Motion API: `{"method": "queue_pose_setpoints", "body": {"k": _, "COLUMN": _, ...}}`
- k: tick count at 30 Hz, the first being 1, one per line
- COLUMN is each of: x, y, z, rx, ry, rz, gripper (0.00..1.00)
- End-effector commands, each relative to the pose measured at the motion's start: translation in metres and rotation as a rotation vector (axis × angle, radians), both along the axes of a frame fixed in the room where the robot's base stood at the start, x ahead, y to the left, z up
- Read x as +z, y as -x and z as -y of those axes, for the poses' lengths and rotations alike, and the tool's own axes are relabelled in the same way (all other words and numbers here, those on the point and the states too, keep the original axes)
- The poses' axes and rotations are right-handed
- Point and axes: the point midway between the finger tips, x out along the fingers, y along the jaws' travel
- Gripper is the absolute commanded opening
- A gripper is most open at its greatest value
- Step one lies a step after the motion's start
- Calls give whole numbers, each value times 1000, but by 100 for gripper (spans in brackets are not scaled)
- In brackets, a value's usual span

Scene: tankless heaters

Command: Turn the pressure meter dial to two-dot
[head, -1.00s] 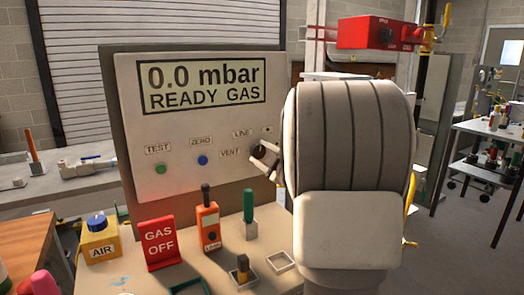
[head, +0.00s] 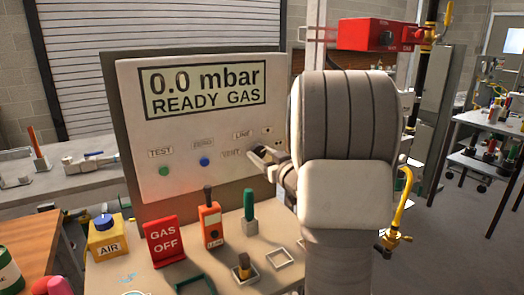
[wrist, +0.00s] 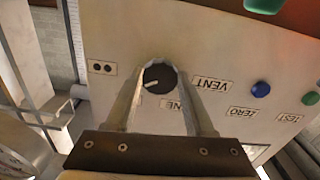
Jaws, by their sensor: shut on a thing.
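The pressure meter (head: 225,125) is a pale panel whose screen reads "0.0 mbar READY GAS". Its dial (wrist: 159,76) is a dark round knob with a white mark. In the wrist view the mark points left and slightly down, below the line to the two-dot label (wrist: 102,67). The VENT label (wrist: 212,84) is right of the dial. The LINE label (wrist: 174,104) is partly hidden behind a finger. My gripper (wrist: 160,90) is shut on the dial, one finger on each side. In the head view my gripper (head: 264,158) largely hides the dial.
On the bench below the panel stand a red GAS OFF sign (head: 165,240), an orange handheld device (head: 211,224) and a green-handled tool (head: 249,206). A blue button (head: 204,161) and a green button (head: 164,171) are left of the dial. A yellow hose (head: 403,205) hangs at right.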

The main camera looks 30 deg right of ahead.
Motion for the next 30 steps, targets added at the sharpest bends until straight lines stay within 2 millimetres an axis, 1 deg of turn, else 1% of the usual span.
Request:
{"method": "queue_pose_setpoints", "body": {"k": 3, "x": 1, "y": 0, "z": 0, "rx": 0, "ry": -60, "rz": 3, "gripper": 0}}
{"method": "queue_pose_setpoints", "body": {"k": 9, "x": 1, "y": 0, "z": 0, "rx": 0, "ry": -125, "rz": 7, "gripper": 0}}
{"method": "queue_pose_setpoints", "body": {"k": 26, "x": 0, "y": 0, "z": 0, "rx": 0, "ry": -152, "rz": 9, "gripper": 0}}
{"method": "queue_pose_setpoints", "body": {"k": 27, "x": 0, "y": 0, "z": 0, "rx": 0, "ry": -152, "rz": 9, "gripper": 61}}
{"method": "queue_pose_setpoints", "body": {"k": 29, "x": 0, "y": 0, "z": 0, "rx": 0, "ry": -151, "rz": 9, "gripper": 72}}
{"method": "queue_pose_setpoints", "body": {"k": 30, "x": 0, "y": 0, "z": 0, "rx": 0, "ry": -151, "rz": 9, "gripper": 79}}
